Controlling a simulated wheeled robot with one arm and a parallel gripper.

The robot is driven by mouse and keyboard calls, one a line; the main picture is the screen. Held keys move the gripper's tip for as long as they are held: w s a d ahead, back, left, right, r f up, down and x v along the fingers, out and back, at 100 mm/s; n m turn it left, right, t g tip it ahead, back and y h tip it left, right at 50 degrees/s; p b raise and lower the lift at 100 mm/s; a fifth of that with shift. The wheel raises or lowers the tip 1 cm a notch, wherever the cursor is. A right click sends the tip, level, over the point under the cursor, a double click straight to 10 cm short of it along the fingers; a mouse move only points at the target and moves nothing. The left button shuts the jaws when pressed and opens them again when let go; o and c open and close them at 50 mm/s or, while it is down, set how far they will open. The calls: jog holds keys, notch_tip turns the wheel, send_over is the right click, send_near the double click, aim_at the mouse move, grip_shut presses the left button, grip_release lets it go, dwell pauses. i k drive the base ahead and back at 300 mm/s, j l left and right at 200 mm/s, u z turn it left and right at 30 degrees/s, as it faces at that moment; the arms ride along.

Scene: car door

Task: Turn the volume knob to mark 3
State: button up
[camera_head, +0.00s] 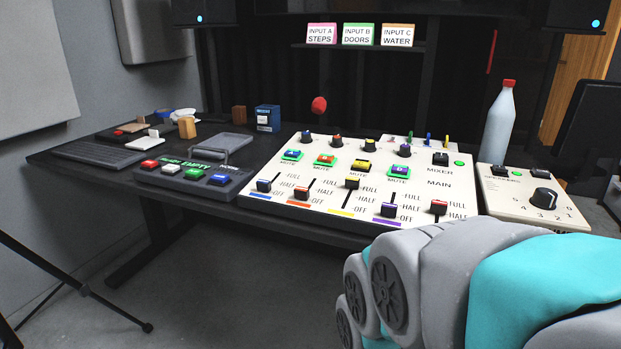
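The round black volume knob (543,198) sits on the cream control box (497,210) at the right of the desk. Numbers are printed around the knob's near side, with the 3 just below it. A small light line shows on the knob, but it is too small to tell which number it points at. My gripper is not in view. My grey and teal arm fills the lower right, in front of the box's near edge, and hides the area just below the knob's scale.
A black switch and a green light are on the box behind the knob. The large cream mixer panel (330,196) with sliders and small knobs lies to its left. A white bottle (498,125) stands behind the box. A dark monitor (590,130) is at the right.

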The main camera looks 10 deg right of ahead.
aim_at(545, 199)
jog(key=z, duration=1.55)
jog(key=k+j+z, duration=0.1)
jog(key=j, duration=0.25)
jog(key=k+j, duration=0.1)
jog(key=j, duration=0.3)
jog(key=k+j+z, duration=0.15)
jog(key=j, duration=0.55)
jog(key=k+z, duration=0.05)
